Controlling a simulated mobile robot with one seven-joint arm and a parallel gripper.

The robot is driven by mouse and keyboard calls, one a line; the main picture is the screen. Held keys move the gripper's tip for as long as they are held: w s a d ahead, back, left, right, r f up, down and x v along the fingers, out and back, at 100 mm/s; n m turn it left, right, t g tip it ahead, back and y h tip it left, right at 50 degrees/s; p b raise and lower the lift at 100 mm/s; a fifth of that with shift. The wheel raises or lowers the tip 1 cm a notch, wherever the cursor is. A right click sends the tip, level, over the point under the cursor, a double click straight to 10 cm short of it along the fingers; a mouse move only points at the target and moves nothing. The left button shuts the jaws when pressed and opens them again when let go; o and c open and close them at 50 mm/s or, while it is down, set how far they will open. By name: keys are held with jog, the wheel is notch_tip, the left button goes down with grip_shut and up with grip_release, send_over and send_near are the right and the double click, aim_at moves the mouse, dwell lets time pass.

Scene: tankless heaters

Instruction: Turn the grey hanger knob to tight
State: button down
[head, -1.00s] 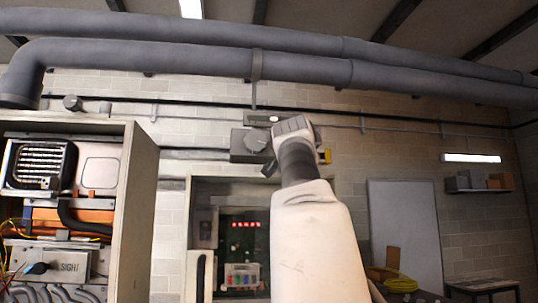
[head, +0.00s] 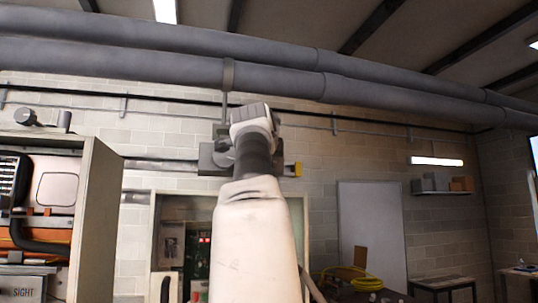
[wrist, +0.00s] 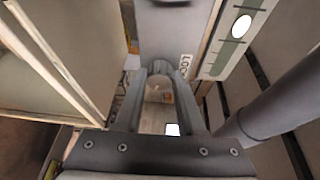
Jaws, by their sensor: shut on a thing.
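The grey hanger box (head: 213,160) is on the brick wall beneath the pipe bracket, left of and behind my wrist in the head view. The grey knob (head: 222,132) on it shows only as a sliver at my wrist's left edge. In the wrist view, the hanger's grey body (wrist: 172,28) fills the top middle, with part of a label starting "LOO" (wrist: 186,66). My gripper (wrist: 162,72) reaches to this body with both fingers, shut on what appears to be the knob. The knob's grip between the fingertips is hard to make out, and its angle cannot be told.
Large grey pipes (head: 280,80) run across above. A tall open cabinet (head: 95,215) stands at left, and a recessed panel (head: 197,240) is below the hanger. In the wrist view, a strip with a bright round spot (wrist: 242,25) lies right of the hanger.

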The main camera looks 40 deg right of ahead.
jog(key=shift+r, duration=0.1)
dwell(0.3)
jog(key=c, duration=0.5)
grip_release()
jog(key=b+v, duration=0.3)
jog(key=v, duration=0.5)
jog(key=b+v, duration=0.3)
jog(key=v, duration=0.6)
jog(key=shift+s+a+r, duration=0.1)
jog(key=shift+s+r, duration=0.1)
